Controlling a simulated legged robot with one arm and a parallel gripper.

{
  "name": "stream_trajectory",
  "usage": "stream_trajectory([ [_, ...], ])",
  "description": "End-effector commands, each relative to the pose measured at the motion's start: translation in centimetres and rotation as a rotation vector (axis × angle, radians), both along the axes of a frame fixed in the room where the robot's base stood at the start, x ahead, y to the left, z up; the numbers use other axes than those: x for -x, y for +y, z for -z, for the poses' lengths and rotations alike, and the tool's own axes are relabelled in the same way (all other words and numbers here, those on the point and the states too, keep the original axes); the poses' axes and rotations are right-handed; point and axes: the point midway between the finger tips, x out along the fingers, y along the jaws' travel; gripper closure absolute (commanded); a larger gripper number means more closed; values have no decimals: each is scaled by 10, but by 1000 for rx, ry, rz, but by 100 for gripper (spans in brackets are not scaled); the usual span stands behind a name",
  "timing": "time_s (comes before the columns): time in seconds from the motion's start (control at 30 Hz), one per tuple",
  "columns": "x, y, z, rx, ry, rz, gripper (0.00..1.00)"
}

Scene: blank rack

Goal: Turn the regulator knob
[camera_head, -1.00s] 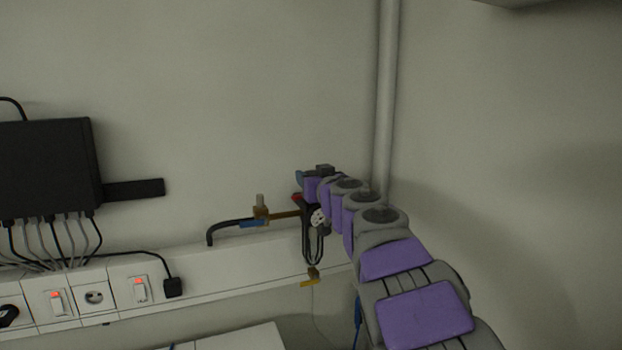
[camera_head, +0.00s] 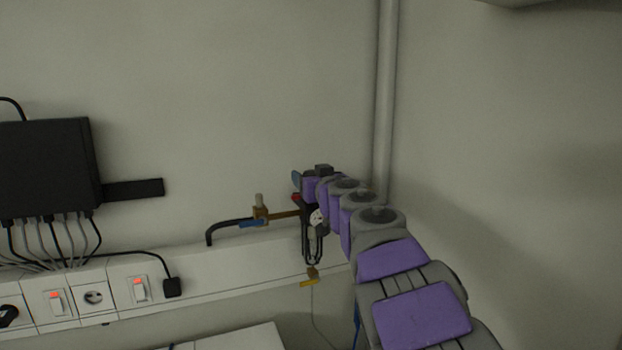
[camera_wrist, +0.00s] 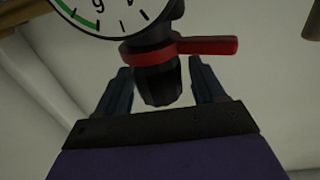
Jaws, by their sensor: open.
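The regulator knob (camera_wrist: 158,88) is black and faceted, and in the wrist view it sits beside a red ring with a lever (camera_wrist: 205,46). A round pressure gauge (camera_wrist: 115,10) with a green arc is partly in view above it. My gripper (camera_wrist: 159,68) is open, with one dark blue finger on each side of the knob and a visible gap on both sides. In the head view my gripper (camera_head: 297,181) is at the regulator's top, just above its red part (camera_head: 297,197). The knob is hidden there by my gripper, and my arm partly covers the regulator.
A brass fitting with a blue lever (camera_head: 260,213) and a black hose is left of the regulator. A yellow-handled valve (camera_head: 310,281) hangs below. A white socket trunking (camera_head: 215,268) runs along the wall. A vertical pipe (camera_head: 384,100) stands behind my arm.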

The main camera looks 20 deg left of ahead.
Motion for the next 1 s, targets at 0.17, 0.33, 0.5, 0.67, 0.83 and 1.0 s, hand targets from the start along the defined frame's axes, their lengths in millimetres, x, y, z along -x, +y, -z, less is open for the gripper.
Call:
stream_trajectory([
  [0.17, 11, -8, 2, 1, 2, 2, 31],
  [0.33, 30, -21, 1, -1, -1, 3, 31],
  [0.5, 49, -34, 1, -2, -1, 1, 31],
  [0.67, 67, -47, 2, -2, 1, 2, 31],
  [0.83, 87, -61, 2, 0, 2, 3, 31],
  [1.0, 108, -74, 1, 1, -1, 0, 31],
])
